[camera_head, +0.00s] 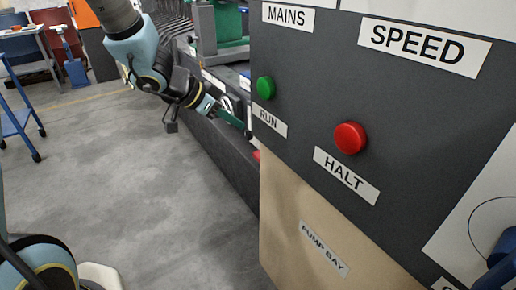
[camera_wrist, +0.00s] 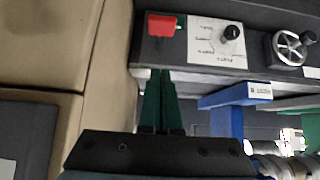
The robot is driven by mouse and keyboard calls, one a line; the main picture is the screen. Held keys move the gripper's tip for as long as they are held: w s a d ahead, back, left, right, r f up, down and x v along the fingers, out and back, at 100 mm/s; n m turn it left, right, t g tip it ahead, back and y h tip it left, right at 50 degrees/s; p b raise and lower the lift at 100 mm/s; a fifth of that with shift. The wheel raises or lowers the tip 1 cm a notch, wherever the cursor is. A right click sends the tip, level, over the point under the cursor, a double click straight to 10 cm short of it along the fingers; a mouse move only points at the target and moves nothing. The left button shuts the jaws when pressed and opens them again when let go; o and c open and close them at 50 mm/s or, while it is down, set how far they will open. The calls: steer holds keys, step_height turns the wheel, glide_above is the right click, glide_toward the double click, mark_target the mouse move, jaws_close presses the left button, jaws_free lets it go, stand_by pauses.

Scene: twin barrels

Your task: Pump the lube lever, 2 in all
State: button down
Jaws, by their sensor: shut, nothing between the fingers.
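My gripper (camera_head: 240,122) reaches beside the left edge of the dark control panel in the head view. Its green fingers are together and empty, and in the wrist view the closed fingertips (camera_wrist: 160,74) point up the picture. A red block-like handle (camera_wrist: 161,26) sits just beyond the fingertips in the wrist view, with a gap in the picture. It may be the lube lever, but I see no label naming it. A small red patch (camera_head: 256,155) shows below my gripper in the head view, mostly hidden by the panel.
The dark panel (camera_head: 310,85) carries a green RUN button (camera_head: 265,88) and a red HALT button (camera_head: 350,138). Below is a beige PUMP BAY cover (camera_head: 300,220). The wrist view shows a black knob (camera_wrist: 232,35) and a handwheel (camera_wrist: 290,47).

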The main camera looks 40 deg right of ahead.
steer(key=b, duration=0.3)
glide_above(258, 156)
step_height(258, 156, down, 7)
steer(key=shift+a+f, duration=0.1)
step_height(258, 156, down, 2)
steer(key=shift+f+b, duration=0.25)
steer(key=shift+b, duration=0.1)
steer(key=shift+f, duration=0.75)
